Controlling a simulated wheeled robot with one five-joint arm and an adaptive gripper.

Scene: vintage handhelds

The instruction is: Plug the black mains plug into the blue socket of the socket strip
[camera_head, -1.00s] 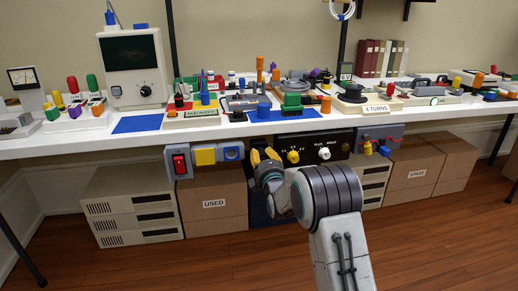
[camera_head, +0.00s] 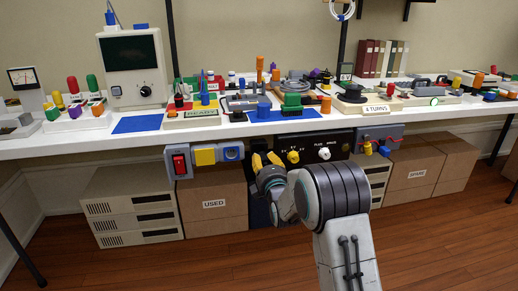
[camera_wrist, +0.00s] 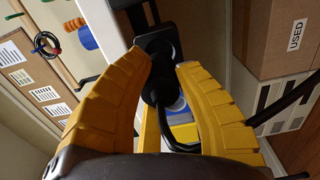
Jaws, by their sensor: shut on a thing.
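The socket strip (camera_head: 204,165) hangs under the front edge of the table, with a red switch, a yellow socket (camera_head: 205,155) and, at its right end, the blue socket (camera_head: 231,153). The plug's pins are hidden.
A black panel with knobs (camera_head: 325,147) is close to the right of my gripper, under the table edge (camera_head: 80,143). A grey box with red and blue parts (camera_head: 378,140) hangs farther right. Cardboard boxes (camera_head: 212,190) stand below the strip.

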